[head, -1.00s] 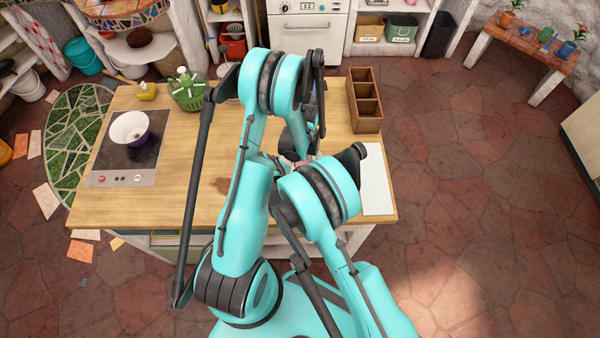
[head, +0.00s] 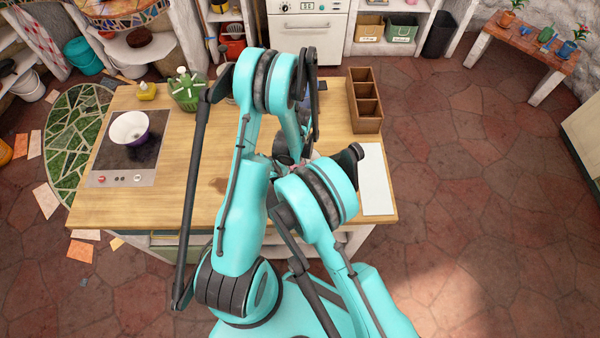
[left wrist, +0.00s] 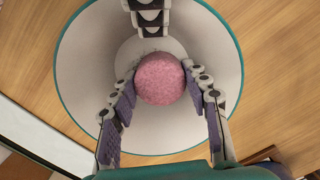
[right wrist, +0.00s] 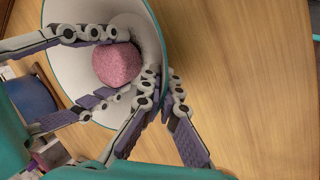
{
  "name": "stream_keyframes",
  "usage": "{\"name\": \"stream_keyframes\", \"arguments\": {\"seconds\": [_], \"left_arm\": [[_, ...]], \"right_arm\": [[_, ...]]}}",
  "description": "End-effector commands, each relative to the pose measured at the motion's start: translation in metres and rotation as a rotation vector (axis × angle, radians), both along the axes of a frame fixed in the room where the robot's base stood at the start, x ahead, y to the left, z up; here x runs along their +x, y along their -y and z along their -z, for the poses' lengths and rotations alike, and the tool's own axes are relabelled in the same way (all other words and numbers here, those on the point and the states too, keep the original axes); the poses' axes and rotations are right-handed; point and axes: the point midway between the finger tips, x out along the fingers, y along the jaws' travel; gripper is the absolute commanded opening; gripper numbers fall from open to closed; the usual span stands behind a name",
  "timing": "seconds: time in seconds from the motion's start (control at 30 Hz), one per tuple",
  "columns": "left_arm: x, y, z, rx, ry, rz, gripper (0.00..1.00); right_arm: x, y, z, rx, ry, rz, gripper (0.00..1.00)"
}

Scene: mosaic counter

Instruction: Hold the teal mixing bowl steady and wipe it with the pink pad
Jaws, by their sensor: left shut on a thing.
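The teal mixing bowl (left wrist: 85,60) has a teal rim and a pale inside, and sits on the wooden counter. The pink pad (left wrist: 160,85) is a round, speckled block inside it, near the bottom. My left gripper (left wrist: 160,78) is shut on the pad, one finger on each side. In the right wrist view the bowl (right wrist: 68,12) and the pad (right wrist: 117,64) also show. My right gripper (right wrist: 163,80) is closed across the bowl's wall, one finger inside and one outside. In the head view my arms hide the bowl and most of both grippers.
A white mat (head: 377,180) and a wooden divided box (head: 366,100) stand at the counter's right. A cooktop (head: 105,170) with a white and purple bowl (head: 130,128) is at the left, near a green basket (head: 185,95). Bare counter (head: 170,195) lies between.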

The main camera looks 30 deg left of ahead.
Motion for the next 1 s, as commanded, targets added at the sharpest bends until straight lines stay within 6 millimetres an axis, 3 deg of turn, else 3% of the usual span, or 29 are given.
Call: {"name": "stream_keyframes", "arguments": {"seconds": [0.4,1.0], "left_arm": [[-0.013,0.013,-0.001,-0.001,-0.007,0.001,0.19],[-0.004,0.031,-0.005,-0.003,-0.006,0.001,0.19]], "right_arm": [[-0.001,-0.006,0.0,0.0,0.007,-0.012,0.0],[0.0,-0.006,0.001,-0.001,0.009,-0.016,0.0]]}}
